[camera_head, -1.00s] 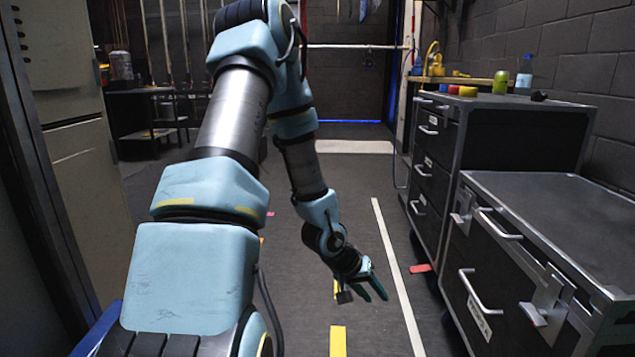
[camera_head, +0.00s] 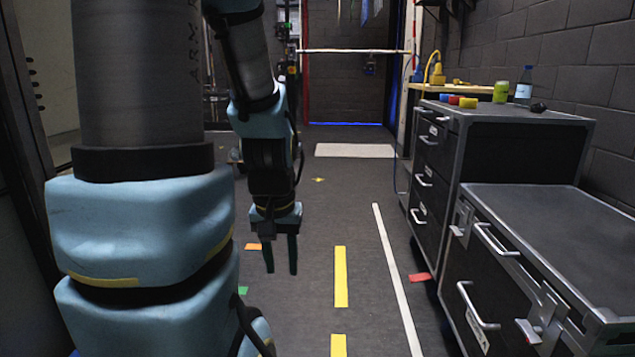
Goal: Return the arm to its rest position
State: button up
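My arm rises large on the left of the head view, its upper links close to the camera and cut off by the top edge. The forearm comes down near the middle left. My gripper (camera_head: 281,254) hangs from it, pointing straight down over the open floor. Its two dark fingers show side by side with a gap between them, and nothing is between them. It touches nothing that I can see.
Two dark drawer cabinets, the nearer one (camera_head: 560,228) and the farther one (camera_head: 500,128), stand along the right wall. Coloured buttons (camera_head: 458,101), a green can (camera_head: 501,92) and a bottle (camera_head: 524,86) are on the farther one. The floor (camera_head: 320,205) between is clear, with flat tape marks.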

notch_tip(320, 180, up, 24)
jog(key=p, duration=2.2)
jog(key=shift+f, duration=0.25)
